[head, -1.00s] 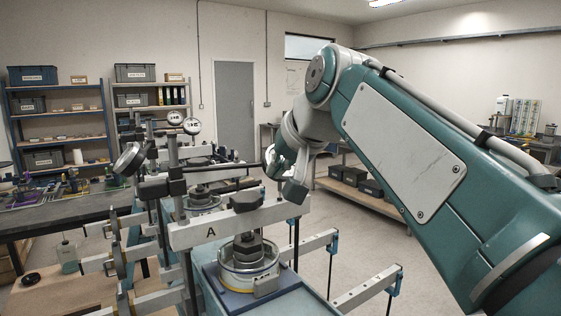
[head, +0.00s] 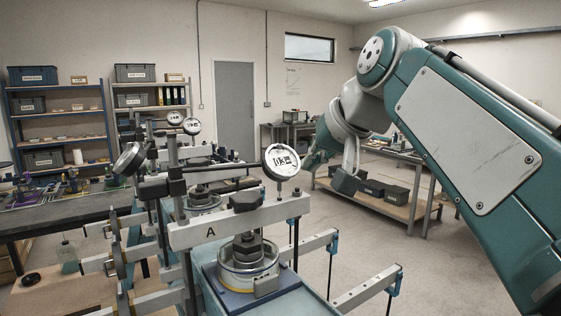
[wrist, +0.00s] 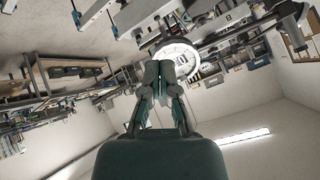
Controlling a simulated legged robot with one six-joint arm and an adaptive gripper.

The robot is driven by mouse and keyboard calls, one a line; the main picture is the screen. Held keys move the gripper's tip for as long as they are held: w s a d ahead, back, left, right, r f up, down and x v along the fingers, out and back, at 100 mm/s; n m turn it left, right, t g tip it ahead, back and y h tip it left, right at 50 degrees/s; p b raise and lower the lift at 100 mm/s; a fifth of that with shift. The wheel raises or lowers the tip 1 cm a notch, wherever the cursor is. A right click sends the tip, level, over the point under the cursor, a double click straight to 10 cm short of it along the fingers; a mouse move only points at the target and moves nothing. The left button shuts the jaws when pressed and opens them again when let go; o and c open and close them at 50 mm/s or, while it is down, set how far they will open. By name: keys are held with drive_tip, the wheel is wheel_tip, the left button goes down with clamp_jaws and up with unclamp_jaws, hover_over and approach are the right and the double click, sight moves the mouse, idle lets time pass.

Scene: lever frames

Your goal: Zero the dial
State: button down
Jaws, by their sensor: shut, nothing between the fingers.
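A round white dial gauge (head: 281,162) stands upright at the right end of the white crossbar marked A (head: 211,232). Its face is turned to the head camera, with markings too small to read surely. In the wrist view the two fingers of my gripper (wrist: 158,72) are together and empty. The dial's pale round face (wrist: 180,52) lies just beyond the fingertips and is partly hidden by them; I cannot tell whether they touch.
Below crossbar A, a metal stack sits in a ring (head: 248,262) on a blue plate. Similar frames with dials (head: 191,126) stand behind. A black side-facing dial (head: 129,159) is at the left. Open floor lies right of the frame, before a bench (head: 398,200).

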sight(273, 172)
drive_tip(key=x, duration=0.7)
drive_tip(key=shift+w+r, duration=0.15)
drive_tip(key=shift+r, duration=0.1)
idle(0.7)
drive_tip(key=shift+s+a+r, duration=0.1)
drive_tip(key=shift+s+a, duration=0.05)
drive_tip(key=shift+a, duration=0.3)
drive_tip(key=shift+s+a+r, duration=0.1)
drive_tip(key=shift+s+a, duration=0.1)
drive_tip(key=shift+a, duration=0.3)
drive_tip(key=shift+a+r, duration=0.5)
drive_tip(key=shift+a, duration=0.3)
idle(0.4)
drive_tip(key=shift+s, duration=0.1)
drive_tip(key=shift+s+a+f, duration=0.15)
drive_tip(key=shift+s, duration=0.1)
drive_tip(key=shift+v, duration=2.95)
